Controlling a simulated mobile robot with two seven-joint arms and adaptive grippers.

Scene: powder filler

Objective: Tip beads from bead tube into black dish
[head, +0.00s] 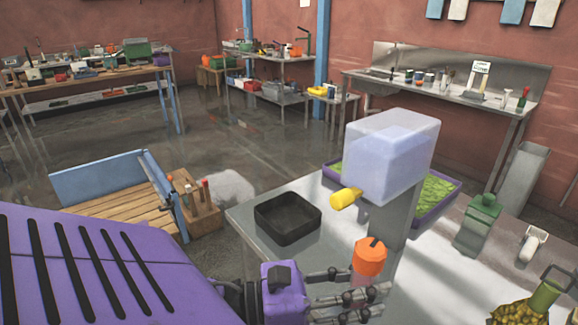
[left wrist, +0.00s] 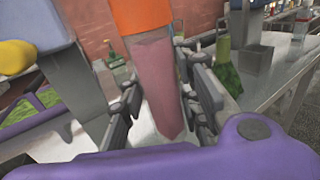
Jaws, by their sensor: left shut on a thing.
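The black dish (head: 288,222) is a square, open tray near the left edge of the metal table. The bead tube (head: 369,256) stands out by its orange top, with a pinkish body below, partly hidden by fingers. My left gripper (head: 362,296) is shut on this body, to the right of and nearer than the dish. The left wrist view shows the tube (left wrist: 160,85) between the gripper's fingers (left wrist: 165,105), slightly tilted in the picture, with the orange part at the top. I cannot make out beads inside. My right gripper is not in view.
A clear filler hopper (head: 388,155) with a yellow spout (head: 345,198) stands on a grey post behind the tube. A purple tray with green contents (head: 440,190) lies behind it. A green-topped container (head: 478,225) stands to the right. The space above the dish is clear.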

